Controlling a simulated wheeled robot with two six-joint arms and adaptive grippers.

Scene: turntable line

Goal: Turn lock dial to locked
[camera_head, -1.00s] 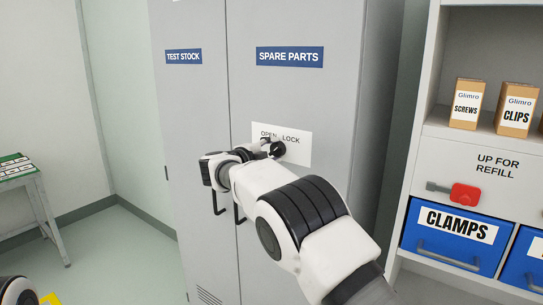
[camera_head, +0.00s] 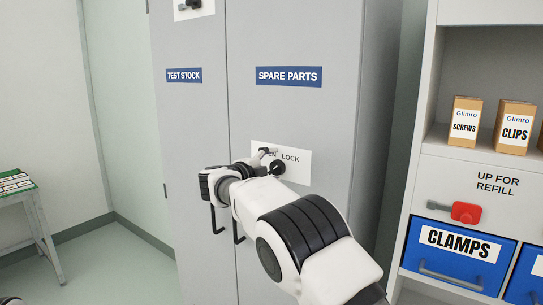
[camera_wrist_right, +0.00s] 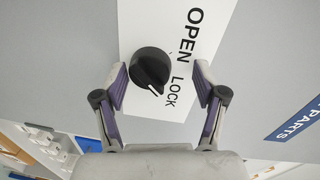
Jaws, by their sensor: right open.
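The lock dial is a round black knob (camera_wrist_right: 150,66) on a white plate (camera_wrist_right: 136,25) printed OPEN and LOCK. Its white mark points down in the right wrist view, on the LOCK side. In the head view the dial (camera_head: 276,168) shows on the grey SPARE PARTS door, and a finger covers part of the word OPEN. My right gripper (camera_head: 268,160) is at the plate. In the right wrist view its open fingers (camera_wrist_right: 162,67) stand on both sides of the dial, with gaps visible. My left gripper is not in view.
Black door handles (camera_head: 238,228) hang below my right wrist. A second plate with a knob (camera_head: 192,6) is high on the TEST STOCK door. Right of the cabinet, a shelf (camera_head: 440,150) holds boxes, a red-handled thing (camera_head: 465,211) and a blue CLAMPS bin (camera_head: 432,272).

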